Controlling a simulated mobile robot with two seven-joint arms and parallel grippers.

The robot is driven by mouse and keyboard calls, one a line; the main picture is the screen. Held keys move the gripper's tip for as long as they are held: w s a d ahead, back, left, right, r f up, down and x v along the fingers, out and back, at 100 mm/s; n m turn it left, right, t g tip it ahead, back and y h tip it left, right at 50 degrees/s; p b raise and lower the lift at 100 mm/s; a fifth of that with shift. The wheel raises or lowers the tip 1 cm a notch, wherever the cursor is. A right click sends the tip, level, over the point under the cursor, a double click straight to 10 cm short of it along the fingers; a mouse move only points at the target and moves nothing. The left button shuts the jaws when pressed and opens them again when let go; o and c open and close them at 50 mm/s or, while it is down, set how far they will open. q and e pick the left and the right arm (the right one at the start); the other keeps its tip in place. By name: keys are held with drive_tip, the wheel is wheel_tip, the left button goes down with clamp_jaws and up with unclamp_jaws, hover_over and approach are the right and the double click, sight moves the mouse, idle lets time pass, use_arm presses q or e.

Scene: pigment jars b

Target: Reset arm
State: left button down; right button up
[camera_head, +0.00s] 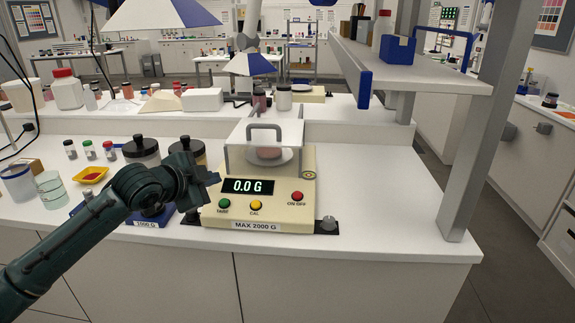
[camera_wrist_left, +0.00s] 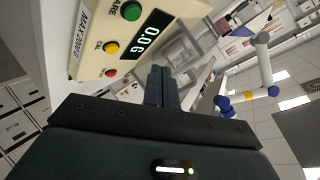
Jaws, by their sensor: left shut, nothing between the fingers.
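My left arm comes in from the left in the head view. Its gripper (camera_head: 211,182) is in front of the left part of a cream balance (camera_head: 264,213), near the display. The display reads 0.0 G. The gripper is shut and empty; in the left wrist view its two fingers (camera_wrist_left: 163,86) are together. The balance also shows in the left wrist view (camera_wrist_left: 118,22), with its buttons close by. My right gripper is not in view.
Two dark-lidded jars (camera_head: 141,150) (camera_head: 187,150) stand behind my left arm. A glass beaker (camera_head: 50,188), a yellow dish (camera_head: 90,174) and small vials (camera_head: 89,149) are at the left. The bench right of the balance (camera_head: 380,190) is clear up to a grey shelf post (camera_head: 475,130).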

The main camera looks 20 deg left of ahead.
use_arm(q)
drive_tip(key=s+d+f+n+g+h+p, duration=0.1)
drive_tip(key=s+d+f+n, duration=0.1)
drive_tip(key=s+d+f, duration=0.5)
drive_tip(key=s+d+f+n+g+h+p, duration=0.15)
drive_tip(key=d+f, duration=0.25)
drive_tip(key=f, duration=0.7)
drive_tip(key=s+d+f+n, duration=0.2)
drive_tip(key=s+d+f, duration=0.2)
drive_tip(key=s, duration=0.4)
drive_tip(key=s+d+f+n, duration=0.3)
drive_tip(key=s+d, duration=0.3)
drive_tip(key=s, duration=0.3)
drive_tip(key=shift+d+f+p, duration=0.15)
drive_tip(key=shift+f+p, duration=0.3)
drive_tip(key=shift+f, duration=0.4)
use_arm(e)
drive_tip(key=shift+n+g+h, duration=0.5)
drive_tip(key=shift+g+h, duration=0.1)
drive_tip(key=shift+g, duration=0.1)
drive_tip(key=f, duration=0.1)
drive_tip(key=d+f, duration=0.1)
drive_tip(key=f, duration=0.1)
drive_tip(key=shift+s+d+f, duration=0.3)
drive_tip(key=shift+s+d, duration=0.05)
use_arm(q)
drive_tip(key=shift+n, duration=0.25)
